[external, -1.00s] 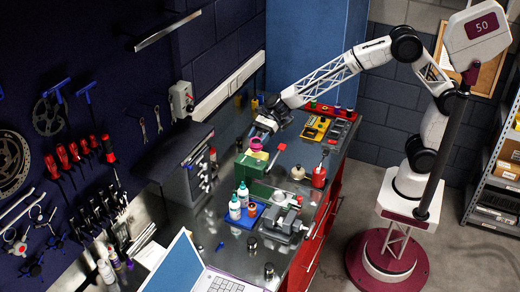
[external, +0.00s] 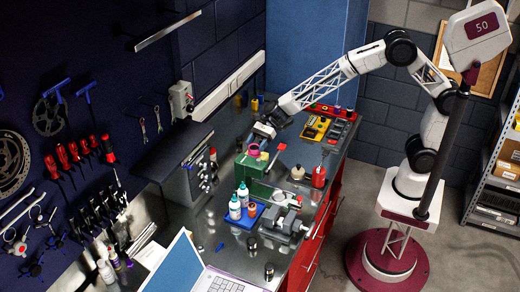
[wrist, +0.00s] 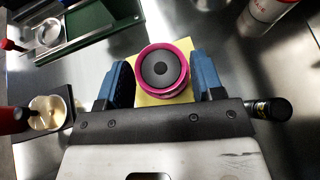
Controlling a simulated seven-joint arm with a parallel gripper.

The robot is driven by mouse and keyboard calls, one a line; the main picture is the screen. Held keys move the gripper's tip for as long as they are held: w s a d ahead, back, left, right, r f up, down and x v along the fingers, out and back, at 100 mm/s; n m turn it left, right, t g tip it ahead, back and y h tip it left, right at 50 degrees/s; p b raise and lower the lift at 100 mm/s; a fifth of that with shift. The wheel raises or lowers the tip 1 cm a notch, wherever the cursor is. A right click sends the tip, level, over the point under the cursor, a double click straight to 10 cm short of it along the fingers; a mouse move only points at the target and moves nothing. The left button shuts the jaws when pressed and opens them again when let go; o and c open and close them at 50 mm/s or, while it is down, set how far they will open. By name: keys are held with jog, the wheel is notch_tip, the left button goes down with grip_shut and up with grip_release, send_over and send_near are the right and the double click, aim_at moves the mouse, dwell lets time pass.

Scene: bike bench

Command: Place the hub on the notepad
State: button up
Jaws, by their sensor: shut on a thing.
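The hub, a round pink-rimmed piece with a dark centre (wrist: 162,68), sits between the blue fingers of my gripper (wrist: 163,82) in the wrist view. My gripper is shut on it. The yellow notepad (wrist: 146,100) lies beneath the hub, which hides most of it. I cannot tell whether the hub touches the notepad. The notepad is hard to make out there.
A green box (external: 251,168) with a red-headed tool stands just in front of the hub. A black cylinder (wrist: 270,108) is close to the right finger in the wrist view. Bottles, a vise (external: 286,224) and a laptop occupy the nearer bench.

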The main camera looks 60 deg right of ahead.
jog(key=shift+f, duration=0.15)
jog(key=o, duration=1)
jog(key=shift+o, duration=0.2)
jog(key=shift+r, duration=0.2)
jog(key=v, duration=1.2)
